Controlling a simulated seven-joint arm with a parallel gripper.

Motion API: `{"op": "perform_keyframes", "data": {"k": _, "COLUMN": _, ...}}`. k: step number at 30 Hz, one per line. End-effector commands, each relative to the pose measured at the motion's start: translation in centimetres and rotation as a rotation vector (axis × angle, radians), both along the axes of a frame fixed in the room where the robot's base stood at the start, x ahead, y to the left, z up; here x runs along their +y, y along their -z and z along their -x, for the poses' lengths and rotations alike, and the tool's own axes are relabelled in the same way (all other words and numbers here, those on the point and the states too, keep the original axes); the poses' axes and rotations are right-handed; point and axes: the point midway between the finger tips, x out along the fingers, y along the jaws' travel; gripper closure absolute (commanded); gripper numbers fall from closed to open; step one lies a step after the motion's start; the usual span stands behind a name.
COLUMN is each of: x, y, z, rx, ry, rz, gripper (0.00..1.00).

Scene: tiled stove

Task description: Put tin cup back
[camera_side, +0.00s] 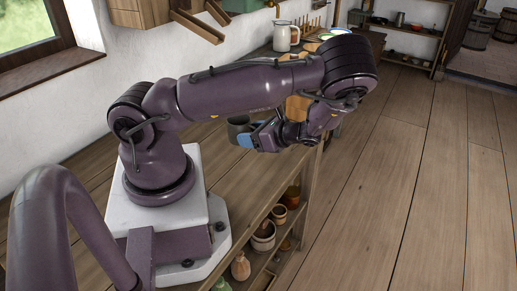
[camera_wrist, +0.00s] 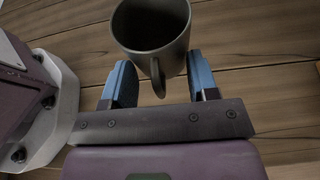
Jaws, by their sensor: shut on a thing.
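The tin cup (camera_side: 238,126) is dark grey and hangs at my gripper's left side in the side view, over the wooden bench. In the wrist view the cup (camera_wrist: 150,32) shows its open mouth, and its handle (camera_wrist: 157,78) points down between the fingers. My gripper (camera_wrist: 160,78) has two blue fingers and is shut on the cup at its handle. In the side view my gripper (camera_side: 250,136) is partly covered by my own wrist. The cup appears roughly upright. I cannot tell whether its base touches the bench.
The wooden bench (camera_side: 218,165) has a lower shelf with several pots (camera_side: 264,236). A pale pitcher (camera_side: 286,37) and bowls (camera_side: 340,31) stand at the far end. A wall shelf (camera_side: 160,12) is above. Open plank floor (camera_side: 410,190) lies to the right.

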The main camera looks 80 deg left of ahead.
Motion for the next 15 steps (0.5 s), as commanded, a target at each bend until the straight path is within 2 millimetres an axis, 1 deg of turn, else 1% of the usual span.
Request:
{"op": "perform_keyframes", "data": {"k": 1, "x": 0.6, "y": 1.0, "z": -0.5, "rx": 0.003, "ry": 0.0, "rz": -0.003, "gripper": 0.71}}
{"op": "perform_keyframes", "data": {"k": 3, "x": 1.2, "y": 2.0, "z": -1.1, "rx": 0.002, "ry": -0.001, "rz": -0.002, "gripper": 0.71}}
{"op": "perform_keyframes", "data": {"k": 6, "x": 1.7, "y": 2.9, "z": -1.7, "rx": 0.001, "ry": 0.0, "rz": -0.002, "gripper": 0.71}}
{"op": "perform_keyframes", "data": {"k": 11, "x": 2.3, "y": 4.0, "z": -2.3, "rx": 0.001, "ry": 0.0, "rz": -0.001, "gripper": 0.71}}
{"op": "perform_keyframes", "data": {"k": 15, "x": 2.3, "y": 6.1, "z": -2.4, "rx": 0.003, "ry": 0.001, "rz": -0.001, "gripper": 0.71}}
